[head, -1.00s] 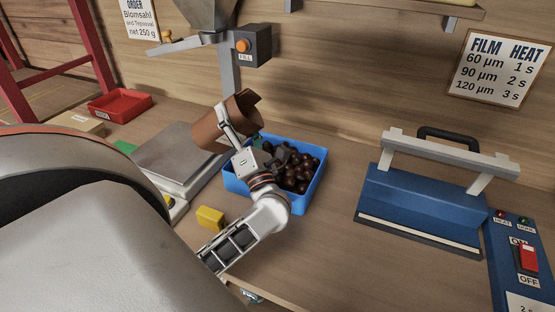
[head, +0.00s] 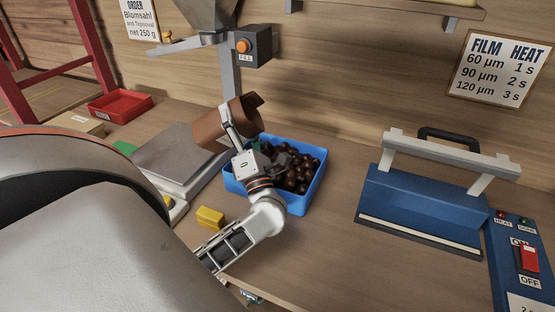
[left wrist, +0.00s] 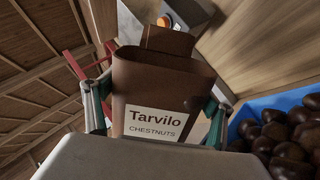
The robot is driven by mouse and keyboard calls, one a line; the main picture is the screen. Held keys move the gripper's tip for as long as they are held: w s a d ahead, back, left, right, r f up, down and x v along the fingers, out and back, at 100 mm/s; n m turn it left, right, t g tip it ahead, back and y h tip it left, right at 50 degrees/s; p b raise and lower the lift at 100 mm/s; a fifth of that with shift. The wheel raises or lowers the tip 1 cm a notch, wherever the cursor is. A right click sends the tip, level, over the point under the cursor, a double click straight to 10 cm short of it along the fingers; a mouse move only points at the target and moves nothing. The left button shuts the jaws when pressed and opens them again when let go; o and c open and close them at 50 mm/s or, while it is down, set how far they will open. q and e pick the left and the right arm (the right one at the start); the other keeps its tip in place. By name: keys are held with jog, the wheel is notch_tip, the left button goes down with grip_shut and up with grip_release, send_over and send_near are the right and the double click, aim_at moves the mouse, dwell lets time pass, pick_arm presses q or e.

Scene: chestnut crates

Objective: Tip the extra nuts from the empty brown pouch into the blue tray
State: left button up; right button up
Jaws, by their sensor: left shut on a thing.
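The brown pouch (head: 212,130) is held tilted at the left back edge of the blue tray (head: 238,188), its upper end leaning right. My left gripper (head: 230,122) is shut on it. In the left wrist view the pouch (left wrist: 165,85) sits between the two fingers (left wrist: 155,110), its "Tarvilo CHESTNUTS" label facing the camera. Dark brown chestnuts (head: 298,172) lie heaped in the tray, and they also show at the right of the left wrist view (left wrist: 285,135). The inside of the pouch is hidden. My right gripper is not in view.
A scale (head: 178,155) stands left of the tray, below a hopper (head: 208,14). A yellow block (head: 210,217) lies in front. A blue sealer (head: 422,208) stands right. A red tray (head: 120,104) is at the back left. Bare bench lies between tray and sealer.

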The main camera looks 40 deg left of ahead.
pick_arm(q)
jog(key=shift+w+m, duration=0.1)
jog(key=shift+m, duration=0.3)
jog(key=shift+w+d+r+m+t+h+p, duration=0.15)
jog(key=shift+d+r+m+t+h+p, duration=0.1)
jog(key=shift+m+t, duration=0.45)
jog(key=shift+w+d+r+m+t+h+p, duration=0.15)
jog(key=shift+r+m+t+p, duration=0.1)
jog(key=shift+m+t, duration=0.45)
dwell(1.4)
